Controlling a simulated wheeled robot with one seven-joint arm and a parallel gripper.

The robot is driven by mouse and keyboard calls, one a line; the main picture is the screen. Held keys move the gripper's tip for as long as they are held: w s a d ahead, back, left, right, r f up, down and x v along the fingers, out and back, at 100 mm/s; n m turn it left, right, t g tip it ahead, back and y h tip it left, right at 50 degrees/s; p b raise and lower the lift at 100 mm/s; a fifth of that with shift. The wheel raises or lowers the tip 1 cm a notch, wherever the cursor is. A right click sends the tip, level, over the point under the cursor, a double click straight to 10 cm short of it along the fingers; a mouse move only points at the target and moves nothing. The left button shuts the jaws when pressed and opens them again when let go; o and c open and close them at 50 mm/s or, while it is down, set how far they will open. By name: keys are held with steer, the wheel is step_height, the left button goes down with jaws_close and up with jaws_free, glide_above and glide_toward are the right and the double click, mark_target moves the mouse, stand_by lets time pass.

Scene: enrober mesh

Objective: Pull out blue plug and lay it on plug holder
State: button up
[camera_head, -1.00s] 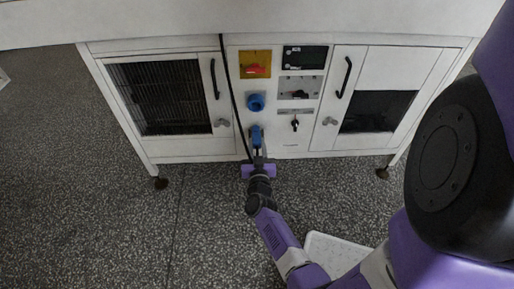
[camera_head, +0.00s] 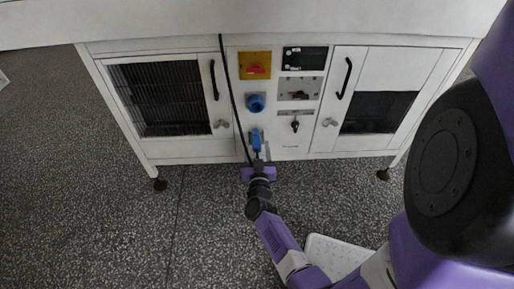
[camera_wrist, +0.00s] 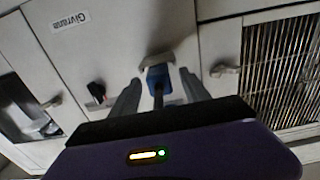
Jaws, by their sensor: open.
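The blue plug (camera_head: 256,138) is at the front panel, below the round blue socket (camera_head: 256,103) and apart from it. In the wrist view the blue plug (camera_wrist: 159,88) sits against a grey bracket (camera_wrist: 156,62), which looks like the plug holder, with a dark cable end toward me. My gripper (camera_head: 260,151) is low in front of the panel. Its fingers are spread, one on each side of the plug, as the wrist view of my gripper (camera_wrist: 160,79) shows. The exact seating of the plug in the bracket is partly hidden.
A black cable (camera_head: 233,95) hangs down the panel just left of the socket. A yellow plate with a red switch (camera_head: 255,67) is above. Cabinet doors with black handles (camera_head: 214,80) flank the panel. The speckled floor (camera_head: 110,230) is clear at left.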

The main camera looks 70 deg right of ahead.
steer(key=p+v, duration=0.2)
steer(key=v, duration=0.5)
steer(key=shift+s+a, duration=0.15)
steer(key=shift+a, duration=0.15)
stand_by(0.3)
